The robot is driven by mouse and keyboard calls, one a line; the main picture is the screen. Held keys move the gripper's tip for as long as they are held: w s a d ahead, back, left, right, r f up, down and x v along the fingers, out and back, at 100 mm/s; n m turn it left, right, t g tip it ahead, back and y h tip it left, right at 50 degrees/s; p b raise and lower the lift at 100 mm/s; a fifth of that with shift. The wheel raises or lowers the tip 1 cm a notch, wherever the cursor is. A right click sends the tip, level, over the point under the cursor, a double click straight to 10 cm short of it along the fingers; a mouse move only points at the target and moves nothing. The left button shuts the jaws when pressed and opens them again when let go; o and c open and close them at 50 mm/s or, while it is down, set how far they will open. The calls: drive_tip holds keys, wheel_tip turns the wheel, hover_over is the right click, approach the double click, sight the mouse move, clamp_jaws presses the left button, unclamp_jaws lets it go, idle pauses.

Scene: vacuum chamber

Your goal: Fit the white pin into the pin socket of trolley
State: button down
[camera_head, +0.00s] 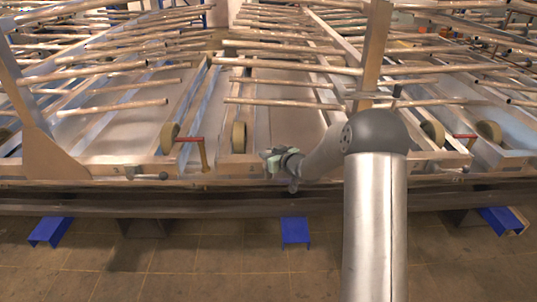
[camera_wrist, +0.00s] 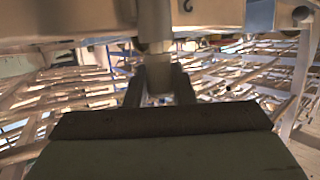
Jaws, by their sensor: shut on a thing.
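My gripper (camera_head: 279,160) is at the front edge of the trolley (camera_head: 240,172), just below and in front of its front beam. In the wrist view the two fingers of my gripper (camera_wrist: 161,82) are closed on the white pin (camera_wrist: 158,74), a pale upright cylinder. Directly above it a pale cylinder (camera_wrist: 154,22) runs up against the trolley's beam (camera_wrist: 70,17). I cannot tell whether this is the pin's upper part or the socket, nor whether the pin is inside it. In the head view the pin is too small to make out.
A lever with a red handle (camera_head: 190,139) and round rollers (camera_head: 239,137) stand on the frame left of my gripper. Many metal tubes (camera_head: 285,104) lie across the racks behind. Blue supports (camera_head: 295,230) stand on the tiled floor, which is open in front.

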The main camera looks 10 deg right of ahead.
drive_tip(key=shift+f, duration=0.45)
drive_tip(key=c, duration=1.2)
unclamp_jaws()
drive_tip(key=shift+o, duration=0.2)
drive_tip(key=p+v, duration=0.2)
drive_tip(key=v, duration=1.5)
drive_tip(key=shift+s+d, duration=0.1)
drive_tip(key=shift+s, duration=0.05)
